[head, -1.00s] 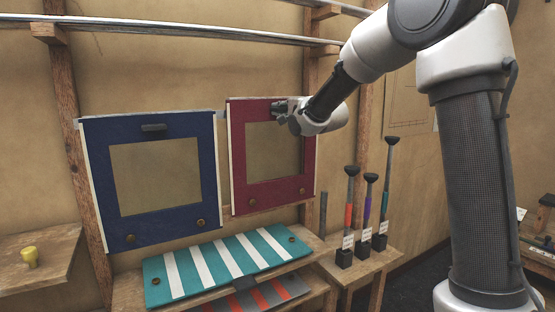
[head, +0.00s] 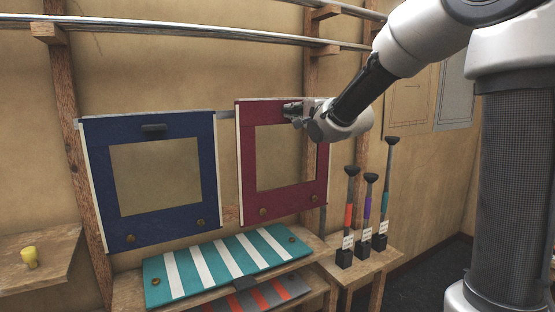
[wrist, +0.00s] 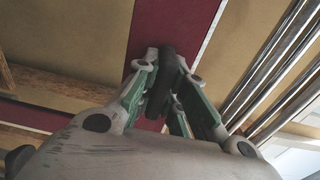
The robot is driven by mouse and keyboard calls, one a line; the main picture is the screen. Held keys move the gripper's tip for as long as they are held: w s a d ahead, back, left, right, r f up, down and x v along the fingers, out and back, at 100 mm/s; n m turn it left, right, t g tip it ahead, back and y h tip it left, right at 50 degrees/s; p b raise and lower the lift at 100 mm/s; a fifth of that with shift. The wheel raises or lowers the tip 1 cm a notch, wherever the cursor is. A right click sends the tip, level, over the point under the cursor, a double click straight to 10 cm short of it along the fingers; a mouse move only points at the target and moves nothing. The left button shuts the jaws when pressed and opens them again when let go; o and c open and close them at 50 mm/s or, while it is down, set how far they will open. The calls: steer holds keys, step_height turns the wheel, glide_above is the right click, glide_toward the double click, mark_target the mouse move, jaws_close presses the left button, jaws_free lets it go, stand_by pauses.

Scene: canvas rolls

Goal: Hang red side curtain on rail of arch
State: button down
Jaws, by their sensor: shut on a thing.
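The red side curtain (head: 252,160) is a dark red panel with a square see-through window and round brass-coloured buttons near its lower edge. It hangs upright in front of the back wall, to the right of the blue panel. My gripper (head: 290,111) is at its upper edge, shut on its black handle. In the wrist view, the fingers (wrist: 163,85) close around the dark handle (wrist: 168,62) on the red cloth (wrist: 185,25). The handle is mostly hidden by the gripper in the head view.
Metal rails (head: 180,34) run along the wall above; they also show in the wrist view (wrist: 275,75). A blue panel (head: 150,133) hangs at left. A teal-and-white striped panel (head: 225,262) lies on a shelf below. Several upright tools (head: 368,210) stand at right.

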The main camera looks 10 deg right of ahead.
steer(key=shift+v, duration=2.55)
